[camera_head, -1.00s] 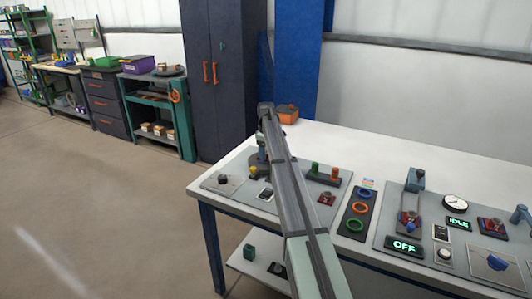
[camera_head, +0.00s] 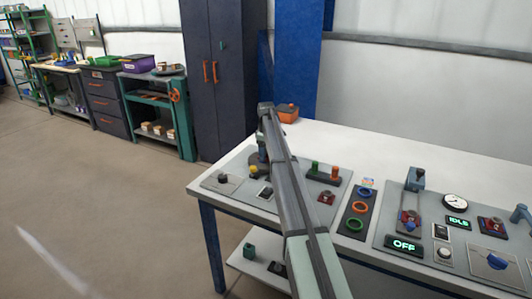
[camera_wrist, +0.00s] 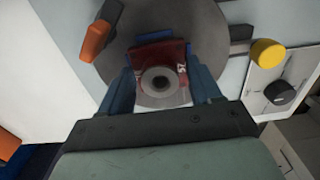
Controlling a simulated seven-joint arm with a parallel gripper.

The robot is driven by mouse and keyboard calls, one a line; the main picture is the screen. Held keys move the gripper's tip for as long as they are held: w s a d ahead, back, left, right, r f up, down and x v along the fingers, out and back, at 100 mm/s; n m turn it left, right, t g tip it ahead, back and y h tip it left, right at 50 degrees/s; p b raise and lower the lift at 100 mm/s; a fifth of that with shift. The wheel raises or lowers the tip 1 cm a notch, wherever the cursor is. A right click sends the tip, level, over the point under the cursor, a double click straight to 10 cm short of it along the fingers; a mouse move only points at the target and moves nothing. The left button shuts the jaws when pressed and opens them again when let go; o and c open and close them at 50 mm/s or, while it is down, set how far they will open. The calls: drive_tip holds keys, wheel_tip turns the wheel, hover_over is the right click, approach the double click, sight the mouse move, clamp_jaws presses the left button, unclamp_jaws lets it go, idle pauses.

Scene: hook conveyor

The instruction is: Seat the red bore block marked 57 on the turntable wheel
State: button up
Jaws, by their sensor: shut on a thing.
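In the wrist view my gripper (camera_wrist: 160,78) is shut on a red block (camera_wrist: 150,53). The block has a round pale grey ring with a dark bore facing the camera. Only a scrap of pale marking shows at its right edge, and I cannot read it. The grey turntable wheel (camera_wrist: 207,25) lies beneath and beyond the block. A blue edge shows beside the block's far right side. I cannot tell whether the block touches the wheel or hangs above it. In the head view my arm hides the block and most of the wheel (camera_head: 256,159).
In the wrist view an orange piece (camera_wrist: 97,41) stands left of the block. A yellow round piece (camera_wrist: 267,53) and a black knob (camera_wrist: 280,93) lie to the right. In the head view, a rack with green and orange pegs (camera_head: 325,172) stands right of my arm.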

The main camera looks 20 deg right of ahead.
drive_tip(key=shift+f, duration=0.4)
idle(1.4)
drive_tip(key=o, duration=1.3)
drive_tip(key=shift+o, duration=0.2)
drive_tip(key=shift+o, duration=0.7)
drive_tip(key=shift+r, duration=0.15)
drive_tip(key=shift+r, duration=3.4)
